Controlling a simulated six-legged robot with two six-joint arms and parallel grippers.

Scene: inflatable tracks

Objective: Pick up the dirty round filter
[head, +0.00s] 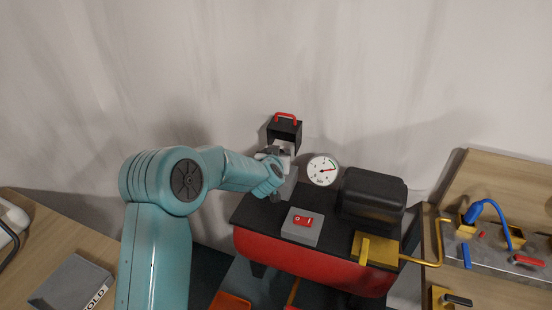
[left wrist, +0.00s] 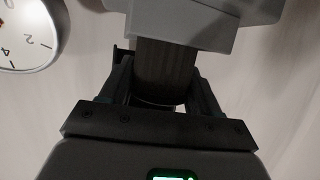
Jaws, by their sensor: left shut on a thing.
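My left gripper (head: 276,153) reaches in from the left to the grey housing beside the gauge on the red compressor. In the left wrist view its two fingers (left wrist: 160,88) are shut on the sides of a dark grey-brown, ribbed round filter (left wrist: 168,65). The filter's upper end meets a light grey housing part (left wrist: 200,22); I cannot tell whether it is still seated there. In the head view my gripper and the housing hide the filter. My right gripper is not in view.
A black box with a red handle (head: 285,129) stands just behind my gripper. A wooden bench with blue hose (head: 490,205) is at right.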

